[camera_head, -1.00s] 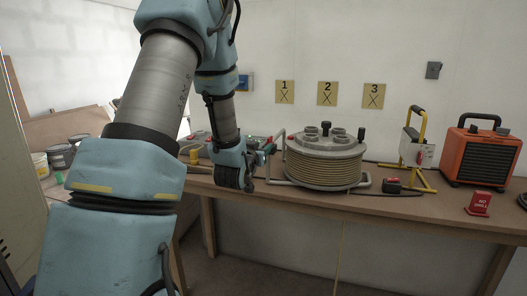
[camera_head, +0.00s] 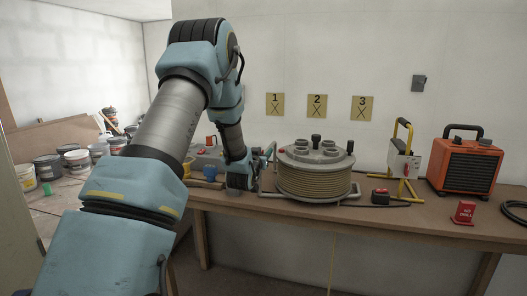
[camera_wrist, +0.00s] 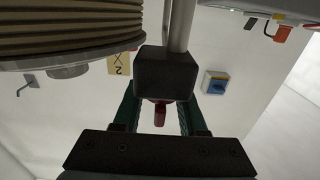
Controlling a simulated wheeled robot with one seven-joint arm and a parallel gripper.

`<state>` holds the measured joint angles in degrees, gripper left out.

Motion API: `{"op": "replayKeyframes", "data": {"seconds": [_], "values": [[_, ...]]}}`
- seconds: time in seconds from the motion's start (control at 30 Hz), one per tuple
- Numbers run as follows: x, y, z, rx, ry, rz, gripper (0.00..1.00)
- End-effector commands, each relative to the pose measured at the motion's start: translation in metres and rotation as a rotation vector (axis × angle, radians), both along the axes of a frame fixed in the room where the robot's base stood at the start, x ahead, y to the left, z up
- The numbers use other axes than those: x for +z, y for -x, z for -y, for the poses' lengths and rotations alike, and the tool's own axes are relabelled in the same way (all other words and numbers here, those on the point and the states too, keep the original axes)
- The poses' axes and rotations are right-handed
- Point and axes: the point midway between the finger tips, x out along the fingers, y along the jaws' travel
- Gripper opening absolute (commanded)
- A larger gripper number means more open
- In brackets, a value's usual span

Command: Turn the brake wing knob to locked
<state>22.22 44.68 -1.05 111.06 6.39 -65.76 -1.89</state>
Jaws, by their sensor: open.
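The cable reel (camera_head: 314,180) stands on the bench in the head view, its drum wound with tan cable. In the wrist view the drum (camera_wrist: 65,30) fills the upper left. A black block (camera_wrist: 166,72) on a grey tube (camera_wrist: 180,25) is in the middle there. A small red wing-like piece (camera_wrist: 160,115), seemingly the brake knob, sticks out of the block toward my gripper. My gripper (camera_wrist: 160,107) is open, with one green finger on each side of the red piece. The block partly hides the fingertips, and I cannot tell whether they touch anything. The knob's setting is unclear.
Numbered cards (camera_head: 317,107) hang on the wall. Buckets (camera_head: 78,160) stand at the far left.

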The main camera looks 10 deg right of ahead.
Motion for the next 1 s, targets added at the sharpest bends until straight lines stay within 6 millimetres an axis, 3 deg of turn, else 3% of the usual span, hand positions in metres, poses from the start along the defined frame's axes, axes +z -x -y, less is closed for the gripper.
{"op": "replayKeyframes", "data": {"seconds": [0.23,0.6,1.0], "values": [[-0.0001,-0.0003,0.0001,0.000,0.000,0.000,0.39],[0.0002,-0.0002,0.0001,0.000,0.000,0.001,0.00],[-0.0002,-0.0001,0.0000,-0.016,0.001,0.002,0.00]]}}
